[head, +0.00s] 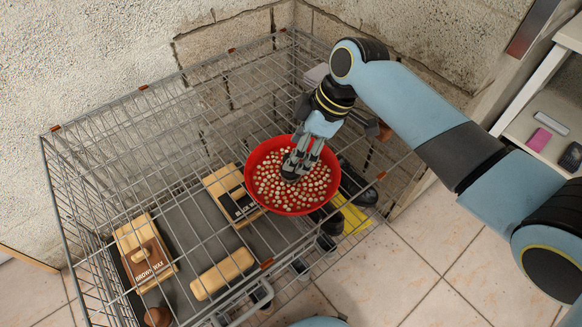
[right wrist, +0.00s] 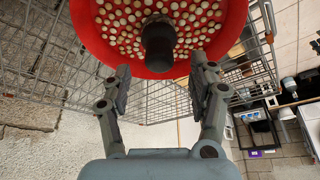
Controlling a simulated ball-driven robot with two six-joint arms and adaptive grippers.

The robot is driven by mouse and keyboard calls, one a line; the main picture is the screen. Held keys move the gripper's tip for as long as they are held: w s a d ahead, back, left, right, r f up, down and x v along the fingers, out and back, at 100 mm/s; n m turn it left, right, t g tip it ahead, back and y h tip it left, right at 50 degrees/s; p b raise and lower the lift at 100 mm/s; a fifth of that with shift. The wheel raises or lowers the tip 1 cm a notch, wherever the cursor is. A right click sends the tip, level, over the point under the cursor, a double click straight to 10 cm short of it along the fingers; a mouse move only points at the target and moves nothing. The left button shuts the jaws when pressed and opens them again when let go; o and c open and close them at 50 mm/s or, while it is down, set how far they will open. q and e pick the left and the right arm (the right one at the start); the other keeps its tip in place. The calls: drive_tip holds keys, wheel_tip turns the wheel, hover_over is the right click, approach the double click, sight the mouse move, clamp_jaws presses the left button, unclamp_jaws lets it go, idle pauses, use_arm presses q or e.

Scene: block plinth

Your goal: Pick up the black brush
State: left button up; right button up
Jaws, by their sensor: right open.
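A red bowl (head: 258,196) filled with small pale balls stands at the wire cart, and it also shows in the right wrist view (right wrist: 92,40). A dark, blunt thing (right wrist: 158,45), which may be the black brush, stands out from the bowl in the right wrist view. Its full shape is hidden, as I see it nearly end-on. My right gripper (head: 297,165) is over the bowl, fingers pointing down. In the right wrist view its open fingers (right wrist: 160,80) stand either side of the dark thing, with gaps on both sides. My left gripper is not in view.
The wire cart (head: 150,88) surrounds the bowl. Inside it lie a boxed wooden item (head: 145,252), another box (head: 232,195), a pale wooden block (head: 222,274) and black objects (head: 357,185). A stone wall (head: 100,50) is behind. Tiled floor (head: 420,260) lies right.

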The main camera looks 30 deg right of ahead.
sight(289, 178)
drive_tip(key=x, duration=0.3)
drive_tip(key=shift+w+a+f, duration=0.1)
drive_tip(key=shift+a+f, duration=0.05)
drive_tip(key=shift+f, duration=0.2)
drive_tip(key=shift+c, duration=0.2)
clamp_jaws()
drive_tip(key=shift+r, duration=0.15)
